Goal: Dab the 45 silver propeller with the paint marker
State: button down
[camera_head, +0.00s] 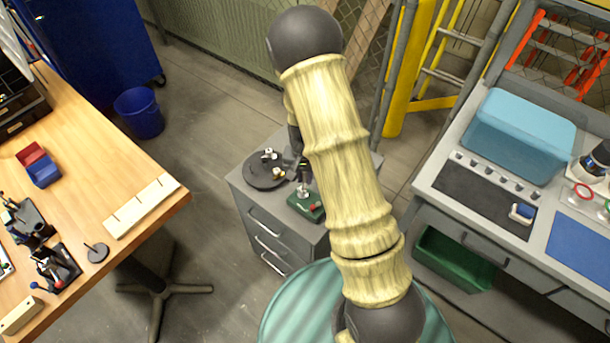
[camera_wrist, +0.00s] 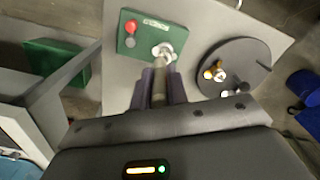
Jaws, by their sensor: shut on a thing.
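My gripper (camera_wrist: 161,78) is shut on a slim grey-brown rod, the paint marker (camera_wrist: 159,88), which points away from the wrist. In the wrist view a silver propeller (camera_wrist: 163,51) is at the marker's far end, on the green box (camera_wrist: 143,31). The tip overlaps the propeller there; I cannot tell whether they touch. In the head view the propeller (camera_head: 303,191) stands on the green box (camera_head: 307,209), and my arm hides most of the gripper. No 45 marking is readable.
A dark round plate (camera_wrist: 238,58) beside the green box bears a brass propeller (camera_wrist: 213,73) and pale pieces. The green box has a red button (camera_wrist: 130,26). All stand on a grey drawer cabinet (camera_head: 262,216). A wooden bench (camera_head: 105,150) is left, a grey workbench (camera_head: 448,205) right.

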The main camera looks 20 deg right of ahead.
jog(key=shift+r+p, duration=2.15)
jog(key=shift+r, duration=0.35)
